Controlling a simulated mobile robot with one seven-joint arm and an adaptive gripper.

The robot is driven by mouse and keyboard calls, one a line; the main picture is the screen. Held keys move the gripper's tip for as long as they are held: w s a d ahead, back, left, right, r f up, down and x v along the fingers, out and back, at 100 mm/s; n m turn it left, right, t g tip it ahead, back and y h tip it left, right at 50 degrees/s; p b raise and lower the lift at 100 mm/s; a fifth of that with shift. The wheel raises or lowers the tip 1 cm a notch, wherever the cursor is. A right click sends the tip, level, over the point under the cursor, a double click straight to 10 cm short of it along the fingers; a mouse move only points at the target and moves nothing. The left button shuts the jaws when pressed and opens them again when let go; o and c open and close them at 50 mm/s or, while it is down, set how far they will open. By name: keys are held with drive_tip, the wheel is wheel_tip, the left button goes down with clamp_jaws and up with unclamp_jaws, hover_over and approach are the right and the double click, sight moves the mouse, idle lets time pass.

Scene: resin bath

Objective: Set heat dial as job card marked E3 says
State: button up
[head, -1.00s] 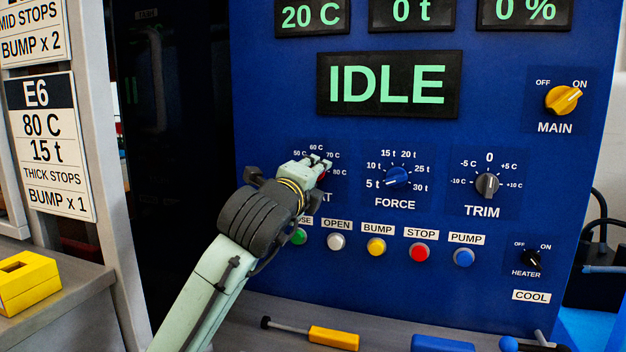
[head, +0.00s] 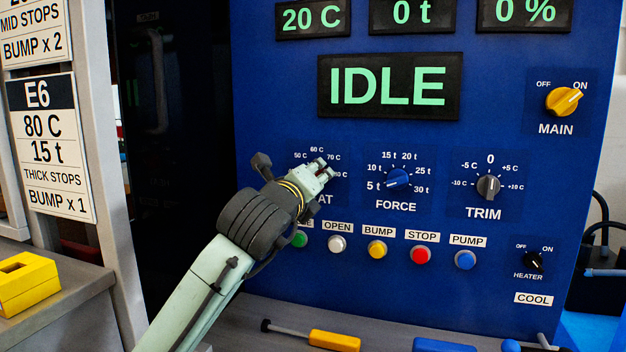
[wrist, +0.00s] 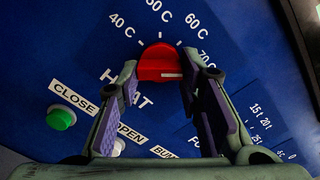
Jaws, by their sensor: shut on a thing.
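The red heat dial (wrist: 158,62) is between my gripper's fingertips (wrist: 160,78) in the wrist view, with both fingers closed on its sides. Its white mark points right, a little below the 70 C label; the right finger hides the scale beyond. Labels 40 C to 70 C show around it. In the head view my gripper (head: 322,168) covers most of the dial against the blue panel. No card marked E3 shows. A card marked E6 (head: 50,147) reads 80 C, 15 t, thick stops, bump x 1. The card above it (head: 36,35) is cut off.
The force dial (head: 397,179) and the trim dial (head: 488,187) sit to the right. Several push buttons, among them a green one (head: 299,239), lie just below my gripper. The display (head: 388,86) reads IDLE. A yellow-handled tool (head: 333,341) lies on the ledge.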

drive_tip(key=o, duration=1.2)
drive_tip(key=shift+c, duration=0.2)
drive_tip(key=v, duration=1.2)
drive_tip(key=shift+r, duration=0.15)
